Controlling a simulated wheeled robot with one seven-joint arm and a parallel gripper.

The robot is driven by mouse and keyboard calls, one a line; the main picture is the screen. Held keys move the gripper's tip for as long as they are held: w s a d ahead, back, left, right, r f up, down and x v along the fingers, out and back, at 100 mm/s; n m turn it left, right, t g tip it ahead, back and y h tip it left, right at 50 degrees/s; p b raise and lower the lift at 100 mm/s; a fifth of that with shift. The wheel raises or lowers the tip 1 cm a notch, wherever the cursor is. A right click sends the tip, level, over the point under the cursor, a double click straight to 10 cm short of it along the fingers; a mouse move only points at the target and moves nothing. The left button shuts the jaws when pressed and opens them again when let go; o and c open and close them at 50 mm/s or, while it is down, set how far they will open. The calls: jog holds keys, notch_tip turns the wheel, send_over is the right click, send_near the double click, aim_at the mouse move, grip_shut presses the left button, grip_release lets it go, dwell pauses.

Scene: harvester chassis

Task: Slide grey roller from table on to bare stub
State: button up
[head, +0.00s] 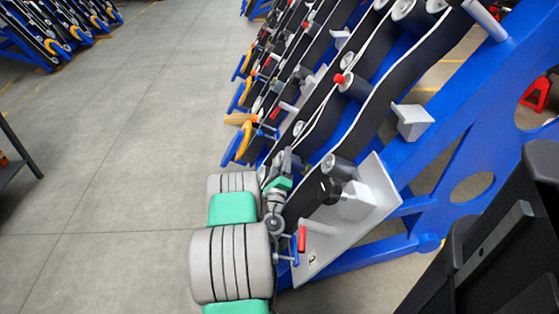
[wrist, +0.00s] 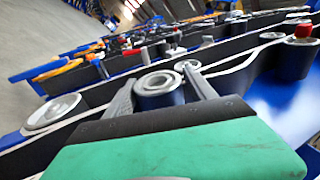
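My gripper (wrist: 158,86) shows in the wrist view with its two grey fingers on either side of a roller. The roller (wrist: 160,98) has a dark body and a light grey ring-shaped end, and it fills the gap between the fingers. In the head view my gripper (head: 288,160) is at the lower left edge of the blue chassis, where the roller is hard to make out. The table is not clearly in view.
The blue chassis frame (head: 470,85) carries black belts and several mounted rollers, one with a red cap (head: 339,79). A mounted dark roller (head: 338,168) is close to the right of my gripper. Grey floor (head: 120,150) is open to the left. A black structure (head: 500,240) fills the lower right.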

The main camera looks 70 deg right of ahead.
jog(key=o, duration=0.3)
jog(key=shift+f, duration=0.15)
jog(key=w+a+r+t+y+p, duration=0.1)
jog(key=w+a+r+p, duration=0.2)
jog(key=w+a+r, duration=0.2)
jog(key=w+a+r+t+p, duration=0.2)
jog(key=w+a+r, duration=0.3)
jog(key=w, duration=0.5)
jog(key=w+a+r+t+y+p, duration=0.1)
jog(key=w+a+r+p, duration=0.4)
jog(key=w+a, duration=0.1)
jog(key=shift+w+r+y, duration=0.3)
jog(key=shift+w, duration=0.35)
